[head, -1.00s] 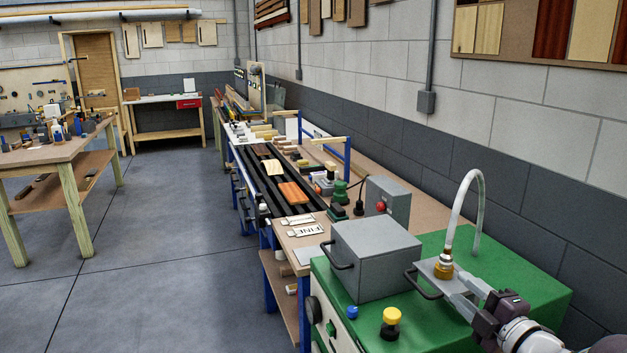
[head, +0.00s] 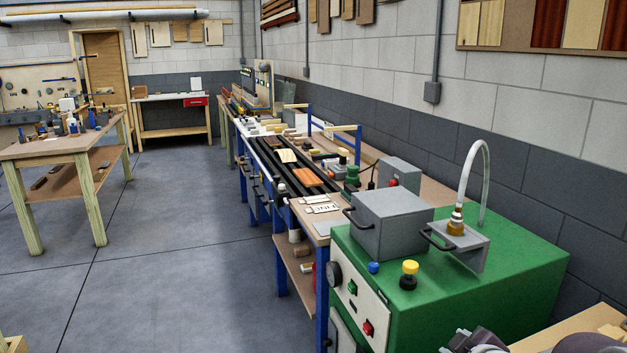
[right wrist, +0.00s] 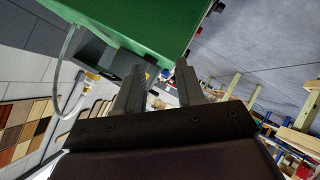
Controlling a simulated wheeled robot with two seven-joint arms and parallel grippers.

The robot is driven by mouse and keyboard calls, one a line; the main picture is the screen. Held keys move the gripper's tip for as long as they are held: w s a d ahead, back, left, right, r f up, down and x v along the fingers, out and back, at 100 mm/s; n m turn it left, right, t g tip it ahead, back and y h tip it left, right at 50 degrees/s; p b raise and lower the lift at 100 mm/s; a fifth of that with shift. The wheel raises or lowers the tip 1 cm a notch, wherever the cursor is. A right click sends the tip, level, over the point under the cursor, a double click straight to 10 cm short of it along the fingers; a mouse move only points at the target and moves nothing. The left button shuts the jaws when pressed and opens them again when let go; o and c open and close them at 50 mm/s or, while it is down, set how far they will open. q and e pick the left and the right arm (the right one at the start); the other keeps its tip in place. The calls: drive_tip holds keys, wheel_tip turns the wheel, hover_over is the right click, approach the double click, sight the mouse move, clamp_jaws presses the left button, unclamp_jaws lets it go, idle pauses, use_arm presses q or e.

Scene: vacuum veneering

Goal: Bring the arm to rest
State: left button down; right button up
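My right gripper (right wrist: 160,82) shows in the right wrist view with its two dark fingers apart and nothing seen between them. In the head view only part of my right arm shows at the bottom edge, to the right of the middle. It is apart from the green machine (head: 520,262). My left gripper is in neither current view.
On the green machine stand a grey lidded box (head: 392,222) and a grey bracket (head: 474,256) with a brass hose fitting (head: 456,224) and a clear hose (head: 474,152). A yellow-topped knob (head: 410,268) is at its front. A long workbench runs behind. The floor (head: 190,270) at left is clear.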

drive_tip(key=s+a+f+m+g+b, duration=0.2)
drive_tip(key=s+a+f+m+g, duration=0.25)
drive_tip(key=s+f, duration=0.35)
drive_tip(key=s+a+f+m+g+b, duration=0.3)
drive_tip(key=s+f+g, duration=0.2)
drive_tip(key=s+f, duration=0.3)
drive_tip(key=s+a+r+p, duration=0.1)
drive_tip(key=s+r+p, duration=0.2)
drive_tip(key=r+p, duration=1)
drive_tip(key=shift+s+r+m+g, duration=0.25)
drive_tip(key=shift+r+m+g, duration=0.1)
drive_tip(key=shift+r+m, duration=0.1)
idle(0.8)
